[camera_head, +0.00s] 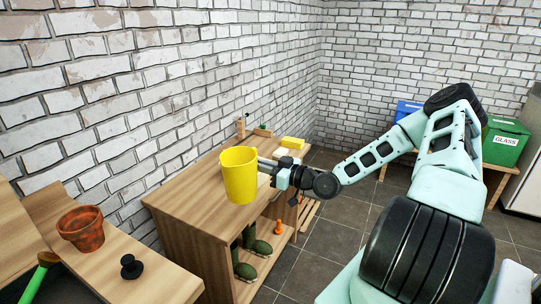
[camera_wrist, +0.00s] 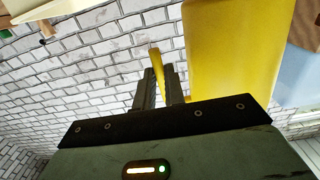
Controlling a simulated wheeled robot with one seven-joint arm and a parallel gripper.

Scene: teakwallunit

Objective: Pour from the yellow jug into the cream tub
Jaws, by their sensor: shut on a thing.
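The yellow jug (camera_head: 240,178) is upright in the head view, over the wooden bench as seen from my camera. My gripper (camera_head: 262,166) reaches it from the right and is shut on its handle. In the wrist view the jug (camera_wrist: 232,45) fills the upper right, and its handle (camera_wrist: 164,72) is between the fingers of my gripper (camera_wrist: 160,88). A small pale object (camera_head: 283,153) behind my gripper may be the cream tub; it is partly hidden, so I cannot be sure. The inside of the jug is not visible.
The wooden bench (camera_head: 180,205) has a yellow block (camera_head: 293,142) at its far end and green boots (camera_head: 250,262) below. A terracotta pot (camera_head: 81,229) and a black knob-like object (camera_head: 131,267) stand on the left surface. A green glass bin (camera_head: 505,143) stands far right.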

